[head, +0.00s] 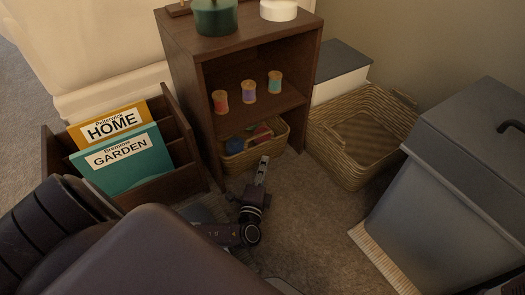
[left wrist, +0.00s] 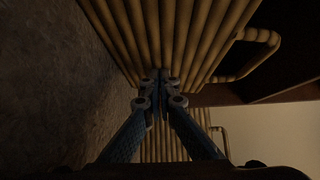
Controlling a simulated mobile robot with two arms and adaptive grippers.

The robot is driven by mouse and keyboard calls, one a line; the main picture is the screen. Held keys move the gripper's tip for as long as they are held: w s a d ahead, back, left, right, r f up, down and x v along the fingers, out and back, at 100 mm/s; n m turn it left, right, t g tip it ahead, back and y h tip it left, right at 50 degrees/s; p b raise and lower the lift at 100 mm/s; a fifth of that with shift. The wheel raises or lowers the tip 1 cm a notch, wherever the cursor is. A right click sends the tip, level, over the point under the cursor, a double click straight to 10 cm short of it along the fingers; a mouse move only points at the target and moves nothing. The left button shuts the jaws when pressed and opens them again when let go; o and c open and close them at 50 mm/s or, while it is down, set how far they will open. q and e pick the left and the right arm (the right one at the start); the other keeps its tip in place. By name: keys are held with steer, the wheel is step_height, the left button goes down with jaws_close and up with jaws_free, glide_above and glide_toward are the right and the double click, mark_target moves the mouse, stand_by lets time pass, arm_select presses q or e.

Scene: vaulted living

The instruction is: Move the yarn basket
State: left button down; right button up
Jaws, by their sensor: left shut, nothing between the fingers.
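The yarn basket (head: 266,150) is a small woven basket with balls of yarn in it, on the bottom level of a dark wooden shelf unit. My left gripper (head: 264,161) is in front of it, low over the carpet, its fingers pointing at the basket's front wall. In the left wrist view the closed fingertips (left wrist: 163,76) are against or very near the wicker wall of a basket (left wrist: 185,30); whether they touch it I cannot tell. A loop handle shows to the right there. The fingers are shut and empty.
A larger empty wicker basket (head: 345,155) stands right of the shelf unit (head: 187,95). A grey lidded bin (head: 440,190) is at the right. A wooden magazine rack (head: 188,150) with two folders is at the left. Three thread spools (head: 249,92) sit on the middle shelf.

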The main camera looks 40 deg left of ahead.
mark_target(264, 144)
arm_select(q)
steer(key=shift+r, duration=0.15)
step_height(264, 144, up, 10)
steer(key=shift+f, duration=0.1)
stand_by(0.6)
steer(key=shift+s, duration=0.15)
